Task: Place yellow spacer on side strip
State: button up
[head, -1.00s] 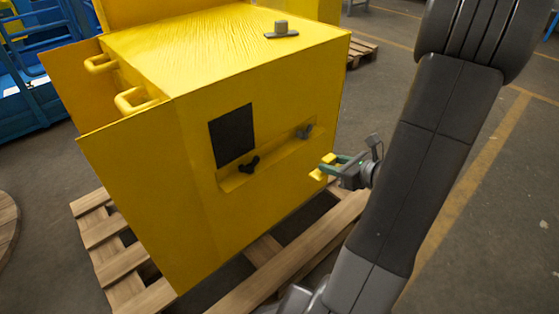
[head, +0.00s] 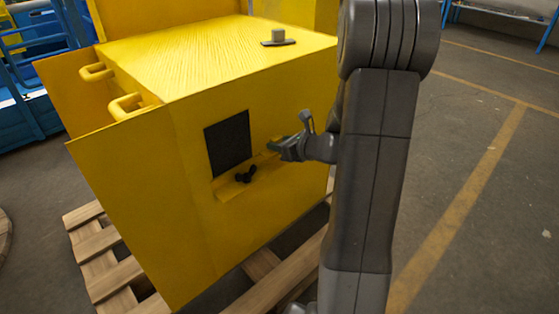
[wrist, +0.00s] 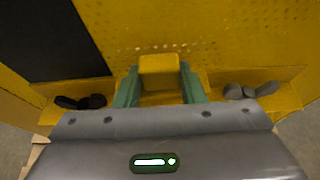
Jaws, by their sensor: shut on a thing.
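The yellow spacer (wrist: 159,66) is a small block between the green fingers of my gripper (wrist: 160,84) in the wrist view. The gripper is shut on it. The side strip (wrist: 290,95) is a yellow ledge on the machine's side face, and it also shows in the head view (head: 226,189). The spacer is over the middle of the strip, between a black part and a grey part. I cannot tell whether it touches the strip. In the head view my gripper (head: 273,146) is at the strip's right part, and the spacer is hard to make out against the yellow.
A black winged part (head: 245,175) sits on the strip, left of my gripper. A grey part (wrist: 250,90) sits at the strip's right in the wrist view. A dark square panel (head: 228,143) is above left. The yellow machine (head: 140,200) stands on a wooden pallet (head: 105,270).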

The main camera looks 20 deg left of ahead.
aim_at(280, 166)
notch_tip(280, 166, down, 5)
jog(key=b, duration=0.2)
jog(key=shift+f+b, duration=0.2)
jog(key=shift+b, duration=0.1)
jog(key=shift+w+a+f, duration=0.1)
jog(key=shift+f, duration=0.2)
jog(key=shift+r, duration=0.1)
jog(key=shift+f+b, duration=0.25)
jog(key=shift+b, duration=0.1)
jog(key=o, duration=1.1)
jog(key=shift+r, duration=0.1)
jog(key=shift+o, duration=0.2)
jog(key=shift+r, duration=0.1)
jog(key=shift+r+p, duration=0.2)
jog(key=shift+p, duration=0.15)
jog(key=p+v, duration=0.2)
jog(key=v, duration=1)
jog(key=shift+f+p, duration=0.2)
jog(key=shift+p, duration=0.2)
